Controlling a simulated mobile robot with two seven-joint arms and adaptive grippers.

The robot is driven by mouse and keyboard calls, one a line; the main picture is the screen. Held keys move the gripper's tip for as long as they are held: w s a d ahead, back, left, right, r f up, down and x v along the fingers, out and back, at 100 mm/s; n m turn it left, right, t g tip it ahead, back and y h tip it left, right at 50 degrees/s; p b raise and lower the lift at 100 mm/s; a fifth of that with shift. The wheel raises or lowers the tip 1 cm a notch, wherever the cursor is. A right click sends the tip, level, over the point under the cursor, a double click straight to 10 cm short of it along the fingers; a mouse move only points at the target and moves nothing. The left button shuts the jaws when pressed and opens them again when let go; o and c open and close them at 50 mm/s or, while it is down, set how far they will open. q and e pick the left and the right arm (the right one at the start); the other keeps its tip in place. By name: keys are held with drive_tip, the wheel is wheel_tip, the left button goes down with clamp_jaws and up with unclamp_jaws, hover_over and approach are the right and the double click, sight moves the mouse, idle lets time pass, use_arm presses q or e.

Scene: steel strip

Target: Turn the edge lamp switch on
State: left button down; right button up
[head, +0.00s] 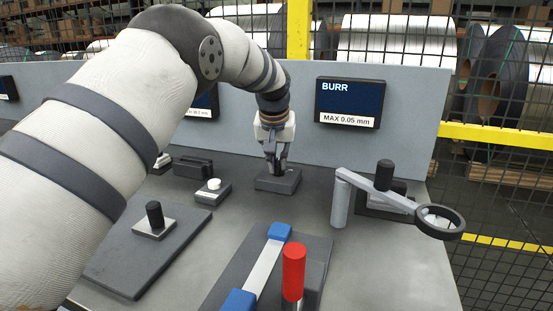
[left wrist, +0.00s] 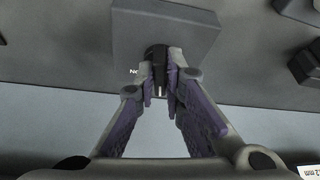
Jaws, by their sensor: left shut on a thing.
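A small dark grey box (head: 278,181) with a black knob stands on the bench near the back panel. The box also shows in the left wrist view (left wrist: 190,20), with its black knob (left wrist: 157,53) at its near edge. My left gripper (head: 276,164) points down at the box. Its purple-padded fingers (left wrist: 160,75) are shut on the knob, one on each side. A white label beside the knob is partly hidden by a finger; only "No" is readable. My right gripper is not in view.
A ring on a jointed arm (head: 440,222) stands to the right. A red upright handle (head: 293,272) and a strip between blue blocks (head: 263,270) are in front. A white-button box (head: 213,190) is left of the gripper. A grey panel (head: 420,100) rises behind.

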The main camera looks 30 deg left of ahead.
use_arm(q)
drive_tip(key=shift+a+m+h, duration=0.1)
drive_tip(key=shift+m+h, duration=0.3)
drive_tip(key=shift+m, duration=0.5)
drive_tip(key=m+h, duration=0.1)
drive_tip(key=m, duration=0.1)
drive_tip(key=shift+a+f+m, duration=0.1)
drive_tip(key=shift+a+m, duration=0.05)
drive_tip(key=shift+m, duration=0.25)
drive_tip(key=m+h+b, duration=0.1)
drive_tip(key=m, duration=0.2)
drive_tip(key=shift+a+f, duration=0.15)
drive_tip(key=shift+a+m+h+b, duration=0.1)
drive_tip(key=shift+m+h+b, duration=0.5)
drive_tip(key=shift+m, duration=0.6)
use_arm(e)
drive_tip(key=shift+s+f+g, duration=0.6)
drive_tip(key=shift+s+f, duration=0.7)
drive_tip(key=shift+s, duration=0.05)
use_arm(q)
drive_tip(key=shift+r, duration=0.25)
drive_tip(key=c, duration=1.7)
unclamp_jaws()
